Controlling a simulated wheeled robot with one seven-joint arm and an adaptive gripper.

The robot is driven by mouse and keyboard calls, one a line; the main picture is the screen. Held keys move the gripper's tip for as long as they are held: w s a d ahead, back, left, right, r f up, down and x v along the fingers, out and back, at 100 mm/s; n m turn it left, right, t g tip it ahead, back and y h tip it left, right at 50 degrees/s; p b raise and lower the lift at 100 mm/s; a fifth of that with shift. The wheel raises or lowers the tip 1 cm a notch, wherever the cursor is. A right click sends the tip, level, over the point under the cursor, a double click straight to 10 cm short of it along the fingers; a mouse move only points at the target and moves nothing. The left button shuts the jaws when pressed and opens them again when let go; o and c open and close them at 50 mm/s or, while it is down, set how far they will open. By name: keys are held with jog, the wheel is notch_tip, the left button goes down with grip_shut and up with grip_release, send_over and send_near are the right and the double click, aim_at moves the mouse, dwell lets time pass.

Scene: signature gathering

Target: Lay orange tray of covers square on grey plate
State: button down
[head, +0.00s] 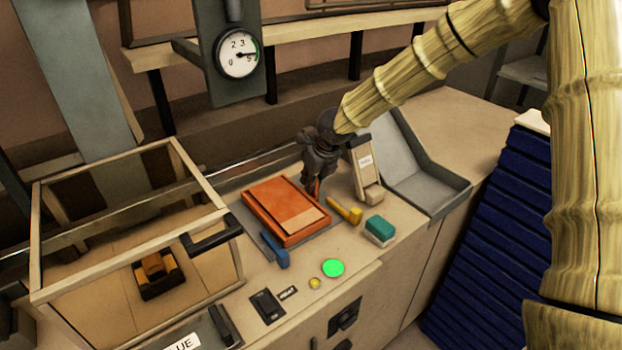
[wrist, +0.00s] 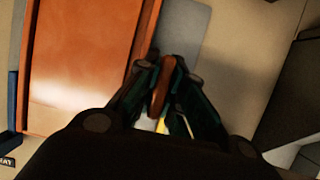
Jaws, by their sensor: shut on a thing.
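The orange tray (head: 268,201) lies low over the work counter, with a paler tan panel on its front right part. It fills the left of the wrist view (wrist: 80,70). A strip of the grey plate (wrist: 187,35) shows beyond the tray's right edge in the wrist view; the tray hides most of the plate. My gripper (head: 314,188) is at the tray's right side, pointing down. In the wrist view its fingers (wrist: 163,92) are closed around an upright orange-brown piece, which looks like the tray's grip. I cannot tell whether the tray fully rests on the plate.
A blue stop (head: 274,250) and a yellow lever (head: 345,211) stand close to the tray. A teal block (head: 380,231), a green button (head: 333,268) and a labelled wooden stand (head: 365,166) are nearby. A grey chute (head: 420,180) is at right, a framed clear box (head: 135,225) at left.

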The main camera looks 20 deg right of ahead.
jog(key=shift+f, duration=0.1)
jog(key=c, duration=1.5)
grip_release()
jog(key=shift+s, duration=0.1)
jog(key=b+v, duration=0.2)
jog(key=v, duration=1)
